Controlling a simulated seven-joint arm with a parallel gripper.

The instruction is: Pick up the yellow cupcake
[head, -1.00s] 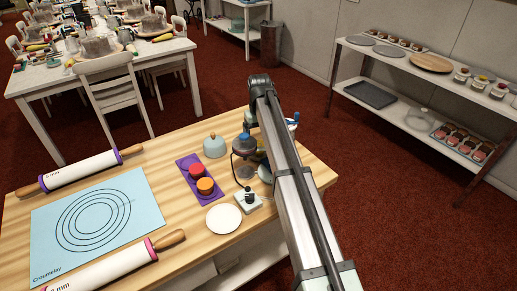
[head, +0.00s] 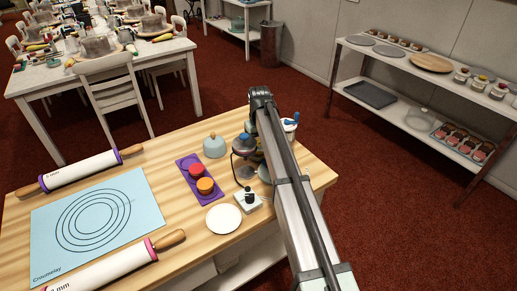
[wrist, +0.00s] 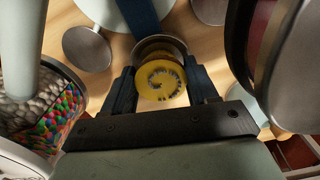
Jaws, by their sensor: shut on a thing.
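The yellow cupcake (wrist: 160,82), with a dark swirl on its top, sits between the two dark jaws of my gripper (wrist: 160,92) in the wrist view. The jaws are shut on its sides. A round metallic rim shows just beyond it; I cannot tell whether the cupcake touches it or is clear of it. In the head view my arm covers the gripper and the cupcake.
A container of colourful sweets (wrist: 62,115) is close left of my gripper. A grey disc (wrist: 87,47) lies beyond it. A purple tray (head: 213,197) holds red and orange cupcakes. A white plate (head: 223,219) and teal dome (head: 214,147) stand nearby.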

